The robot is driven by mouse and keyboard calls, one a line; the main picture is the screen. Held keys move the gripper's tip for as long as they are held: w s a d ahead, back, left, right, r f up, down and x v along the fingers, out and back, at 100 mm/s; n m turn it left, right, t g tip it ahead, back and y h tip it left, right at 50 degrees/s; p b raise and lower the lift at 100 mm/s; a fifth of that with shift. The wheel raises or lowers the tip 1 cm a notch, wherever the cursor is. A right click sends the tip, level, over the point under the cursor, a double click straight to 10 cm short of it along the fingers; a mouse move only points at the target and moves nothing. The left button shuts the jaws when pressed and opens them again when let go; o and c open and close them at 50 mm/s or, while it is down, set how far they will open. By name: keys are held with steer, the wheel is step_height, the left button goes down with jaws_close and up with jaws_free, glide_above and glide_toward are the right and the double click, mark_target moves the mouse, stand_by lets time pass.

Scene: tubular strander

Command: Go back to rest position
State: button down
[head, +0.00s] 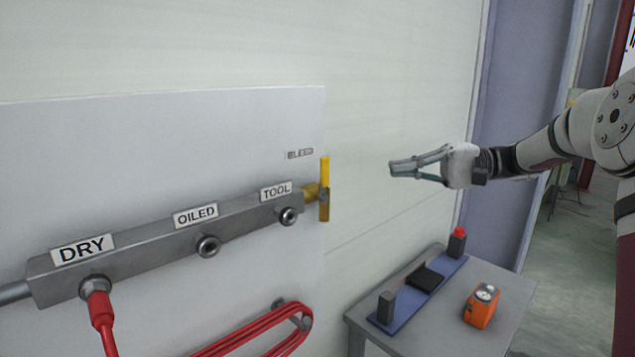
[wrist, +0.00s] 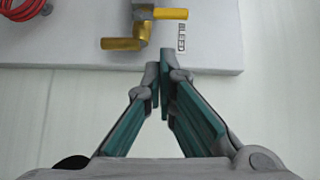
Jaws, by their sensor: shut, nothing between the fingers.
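My gripper (head: 394,169) is shut and empty. It hangs in the air in front of the pale wall, to the right of the bleed valve and apart from it. In the wrist view the closed fingertips (wrist: 158,80) point toward the edge of the white panel. The bleed valve has a yellow handle (head: 324,189), which stands upright in the head view. The valve also shows in the wrist view (wrist: 143,28), beyond the fingertips. My arm reaches in from the right side.
A grey manifold (head: 150,245) labelled DRY, OILED and TOOL is on the white panel. A red hose (head: 100,312) is at DRY; more red hose hangs coiled below. A small table (head: 415,323) at lower right carries a blue-based fixture and an orange device (head: 482,305).

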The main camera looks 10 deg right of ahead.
steer(key=s+a+f+g+h, duration=0.1)
steer(key=s+a+f+h, duration=0.1)
steer(key=s+a+h, duration=0.45)
steer(key=s+a+f+g+h, duration=0.15)
steer(key=s+a, duration=0.25)
steer(key=s, duration=0.5)
steer(key=s+d+f+t+h, duration=0.1)
steer(key=s+d+f+h, duration=0.1)
steer(key=s, duration=0.3)
steer(key=s+d+f+n+t+h, duration=0.1)
steer(key=s+d+t+h, duration=0.1)
steer(key=s+h, duration=0.2)
steer(key=s+d+f+t+h, duration=0.2)
steer(key=s, duration=0.5)
steer(key=shift+s+d+f+h, duration=0.15)
steer(key=shift+d+f+h, duration=0.15)
steer(key=shift+f+h, duration=0.1)
steer(key=shift+t, duration=0.25)
